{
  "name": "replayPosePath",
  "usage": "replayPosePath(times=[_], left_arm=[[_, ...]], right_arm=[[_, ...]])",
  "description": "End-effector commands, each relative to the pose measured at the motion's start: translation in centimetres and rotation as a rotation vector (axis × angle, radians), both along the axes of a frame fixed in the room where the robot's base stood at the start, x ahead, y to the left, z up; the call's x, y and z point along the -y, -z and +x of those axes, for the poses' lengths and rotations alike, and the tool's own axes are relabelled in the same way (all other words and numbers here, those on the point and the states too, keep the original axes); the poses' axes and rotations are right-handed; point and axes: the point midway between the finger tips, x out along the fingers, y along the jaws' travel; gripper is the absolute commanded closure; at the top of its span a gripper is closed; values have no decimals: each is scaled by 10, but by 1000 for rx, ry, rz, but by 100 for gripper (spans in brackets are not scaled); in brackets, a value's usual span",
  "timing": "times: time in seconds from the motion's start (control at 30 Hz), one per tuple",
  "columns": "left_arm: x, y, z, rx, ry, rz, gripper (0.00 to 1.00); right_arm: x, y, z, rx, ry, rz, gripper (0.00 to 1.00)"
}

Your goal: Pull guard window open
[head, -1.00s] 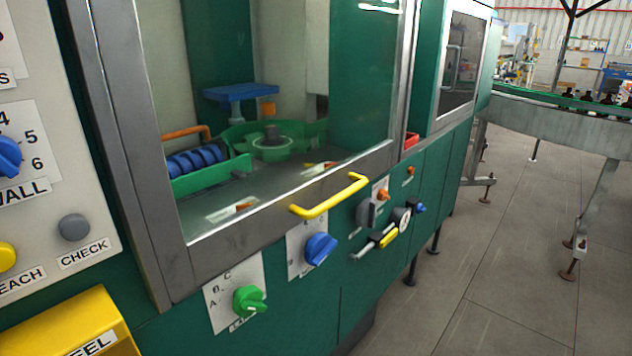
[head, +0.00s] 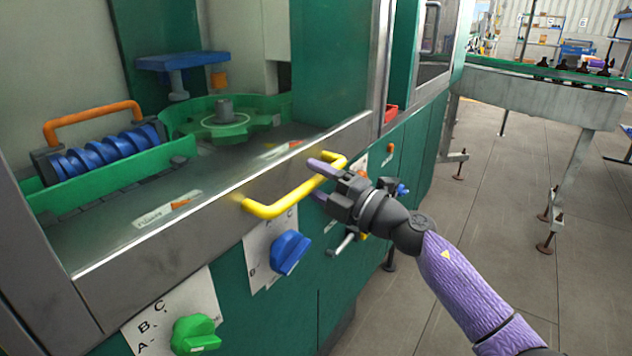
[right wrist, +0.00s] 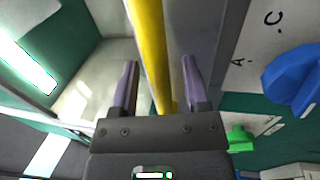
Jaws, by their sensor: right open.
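The guard window (head: 215,185) is a clear pane in a grey metal frame on the green machine, and it looks closed. Its yellow handle (head: 272,209) is a bar along the lower frame. My right gripper (head: 316,178) is open at the right end of the handle in the head view. In the right wrist view, the yellow handle (right wrist: 148,50) runs between the two purple fingers of my right gripper (right wrist: 158,75), with gaps on both sides. The fingers are not closed on it. My left gripper is not in view.
A blue knob (head: 290,252) and a green knob (head: 195,335) stick out below the handle. Behind the pane are blue rollers (head: 100,152) and a green star wheel (head: 224,118). A conveyor (head: 540,100) with dark bottles stands right. The floor between is clear.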

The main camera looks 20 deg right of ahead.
Motion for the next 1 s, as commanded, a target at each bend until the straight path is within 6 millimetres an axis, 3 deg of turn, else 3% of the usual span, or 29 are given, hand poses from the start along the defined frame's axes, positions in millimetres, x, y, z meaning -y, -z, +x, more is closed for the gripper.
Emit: replayPosePath(times=[0.23, 0.5, 1.0], left_arm=[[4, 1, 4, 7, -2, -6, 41], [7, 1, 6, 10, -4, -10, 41], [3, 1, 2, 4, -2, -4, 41]], right_arm=[[-1, 0, 1, -1, 0, 1, 41], [-1, 0, 1, -1, 1, 2, 98], [-1, 1, 1, -2, 0, 1, 100]])
